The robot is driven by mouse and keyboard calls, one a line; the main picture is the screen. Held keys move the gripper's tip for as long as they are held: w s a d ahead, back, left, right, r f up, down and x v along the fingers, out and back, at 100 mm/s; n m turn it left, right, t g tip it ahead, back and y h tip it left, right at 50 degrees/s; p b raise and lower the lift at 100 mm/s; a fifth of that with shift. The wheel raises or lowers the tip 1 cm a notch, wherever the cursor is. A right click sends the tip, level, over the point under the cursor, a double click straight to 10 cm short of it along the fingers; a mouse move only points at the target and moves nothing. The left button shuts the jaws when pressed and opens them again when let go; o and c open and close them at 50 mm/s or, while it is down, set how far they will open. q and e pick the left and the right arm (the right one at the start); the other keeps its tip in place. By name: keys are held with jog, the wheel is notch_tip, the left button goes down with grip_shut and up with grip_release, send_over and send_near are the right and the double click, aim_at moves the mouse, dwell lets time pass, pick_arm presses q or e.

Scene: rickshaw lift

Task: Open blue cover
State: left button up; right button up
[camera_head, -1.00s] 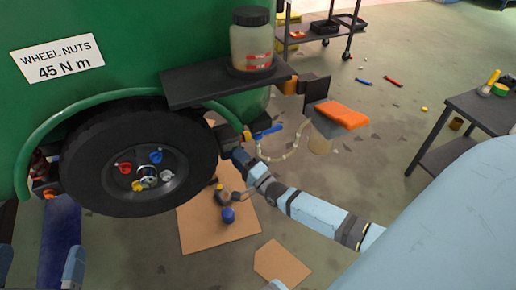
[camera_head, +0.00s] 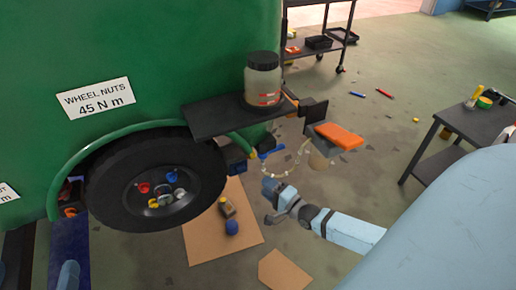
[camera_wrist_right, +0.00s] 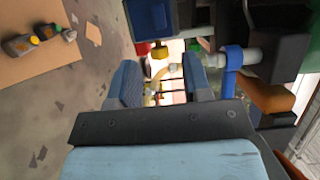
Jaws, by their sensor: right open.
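A dark blue box-like part (camera_head: 236,158), which may be the blue cover, sits under the black shelf, right of the wheel. A dark blue panel (camera_wrist_right: 152,18) shows at the top of the right wrist view. I cannot tell whether it is lifted. My right gripper (camera_head: 272,198) is below and right of the blue part, apart from it. In the right wrist view its two fingers (camera_wrist_right: 160,82) are spread, with nothing clearly held between them. A blue lever (camera_head: 270,151) on a pipe is close above the gripper. My left gripper is not in view.
The green vehicle body with its black wheel (camera_head: 155,185) fills the left. A jar (camera_head: 262,80) stands on the black shelf (camera_head: 225,118). An orange-topped block (camera_head: 338,136) juts out at right. Cardboard (camera_head: 215,240) lies below. A dark table (camera_head: 470,120) is at right.

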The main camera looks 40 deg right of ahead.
jog(key=s+a+r+n+g+y+p, duration=0.1)
jog(key=s+a+r+n+g+p, duration=0.3)
jog(key=s+a+r+n+p, duration=0.6)
notch_tip(320, 180, up, 2)
jog(key=a+p, duration=0.2)
jog(key=p, duration=0.4)
jog(key=shift+a+r+n, duration=0.15)
jog(key=shift+a+n, duration=0.05)
jog(key=shift+n, duration=0.1)
